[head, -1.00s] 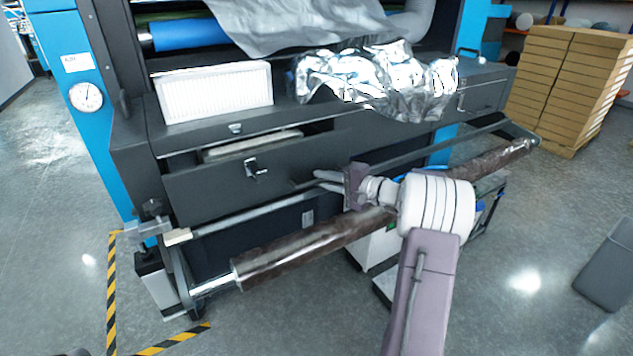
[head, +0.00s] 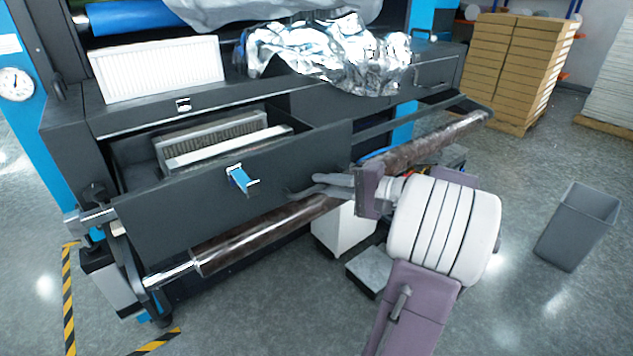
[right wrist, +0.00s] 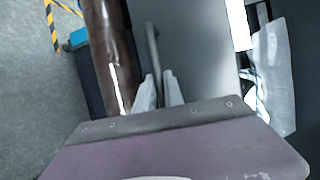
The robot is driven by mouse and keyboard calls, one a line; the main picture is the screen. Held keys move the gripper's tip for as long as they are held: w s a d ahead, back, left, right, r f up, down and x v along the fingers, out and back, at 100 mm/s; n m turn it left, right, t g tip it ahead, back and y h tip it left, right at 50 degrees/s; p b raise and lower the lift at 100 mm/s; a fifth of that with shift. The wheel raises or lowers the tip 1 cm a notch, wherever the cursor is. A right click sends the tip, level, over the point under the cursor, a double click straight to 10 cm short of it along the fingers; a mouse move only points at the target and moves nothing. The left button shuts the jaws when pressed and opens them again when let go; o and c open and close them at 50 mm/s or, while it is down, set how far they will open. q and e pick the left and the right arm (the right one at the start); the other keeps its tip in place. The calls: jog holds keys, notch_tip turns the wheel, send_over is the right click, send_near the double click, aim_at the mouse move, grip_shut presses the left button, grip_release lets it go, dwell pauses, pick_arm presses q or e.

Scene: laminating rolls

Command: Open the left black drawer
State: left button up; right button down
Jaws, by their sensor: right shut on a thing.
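The left black drawer (head: 215,205) is pulled partly out of the machine, and its inside shows from above. A light box-like part with a grille (head: 215,138) lies in it. My right gripper (head: 308,188) is at the right part of the drawer front, shut on a dark handle. In the right wrist view, the curved handle (right wrist: 151,42) runs between the fingertips (right wrist: 159,92), against the grey drawer front (right wrist: 200,50). The handle is mostly hidden by the fingers in the head view. My left gripper is not in view.
A brown roll (head: 265,238) runs below the drawer front, close under my right gripper. A latch with a blue part (head: 240,179) sits on the drawer front. Crumpled silver foil (head: 335,55) lies on the machine top. A grey bin (head: 577,228) stands on the floor at right.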

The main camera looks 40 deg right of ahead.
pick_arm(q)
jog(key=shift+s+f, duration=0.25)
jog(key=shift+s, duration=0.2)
pick_arm(e)
jog(key=shift+s, duration=1.15)
jog(key=c, duration=1.7)
grip_release()
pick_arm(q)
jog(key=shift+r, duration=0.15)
pick_arm(e)
jog(key=v, duration=0.9)
